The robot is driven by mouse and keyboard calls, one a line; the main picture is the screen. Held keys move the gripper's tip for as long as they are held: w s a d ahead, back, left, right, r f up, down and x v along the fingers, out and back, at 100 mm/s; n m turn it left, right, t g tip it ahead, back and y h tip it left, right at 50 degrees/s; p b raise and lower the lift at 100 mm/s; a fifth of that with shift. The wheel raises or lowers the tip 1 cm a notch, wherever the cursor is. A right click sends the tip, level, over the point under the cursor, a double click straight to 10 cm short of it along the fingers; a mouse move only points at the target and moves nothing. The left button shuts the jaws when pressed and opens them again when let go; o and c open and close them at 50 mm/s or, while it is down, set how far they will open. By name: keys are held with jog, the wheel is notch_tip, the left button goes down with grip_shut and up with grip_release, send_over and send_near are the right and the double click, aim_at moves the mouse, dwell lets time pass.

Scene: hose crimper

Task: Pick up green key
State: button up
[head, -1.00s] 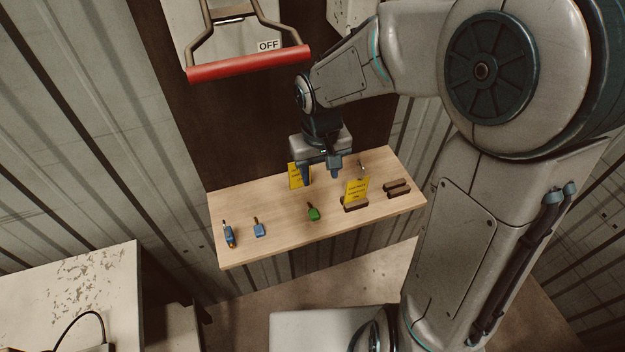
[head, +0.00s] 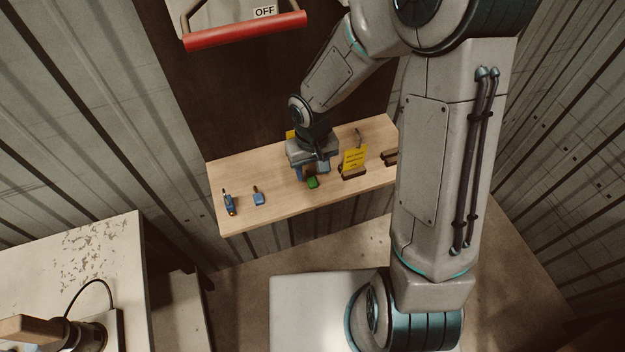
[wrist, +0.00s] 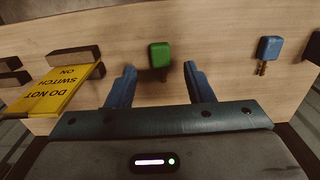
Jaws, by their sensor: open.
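The green key (head: 313,182) lies on the wooden shelf (head: 285,208), its head toward the shelf's front edge. My gripper (head: 310,176) is low over the shelf at the key, and it hides part of the key's shaft. In the wrist view the green key (wrist: 160,56) lies between and just beyond the two blue fingertips of my gripper (wrist: 160,70), its shaft reaching back between them. The fingers are apart and empty, with a gap on each side of the key.
A blue key (head: 259,198) and another blue key-like item (head: 230,204) lie to the left. A yellow "DO NOT SWITCH ON" sign (head: 354,158) on a dark base stands close right. A red handle (head: 246,32) marked OFF hangs above.

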aim_at(311, 179)
jog(key=shift+a+f, duration=0.1)
jog(key=shift+f, duration=1.45)
grip_shut()
jog(key=shift+r, duration=0.15)
jog(key=shift+r, duration=0.55)
notch_tip(311, 179, up, 2)
jog(key=shift+w+r, duration=0.1)
jog(key=shift+r, duration=0.15)
jog(key=s+d+r, duration=0.7)
jog(key=d, duration=0.2)
jog(key=shift+s, duration=0.3)
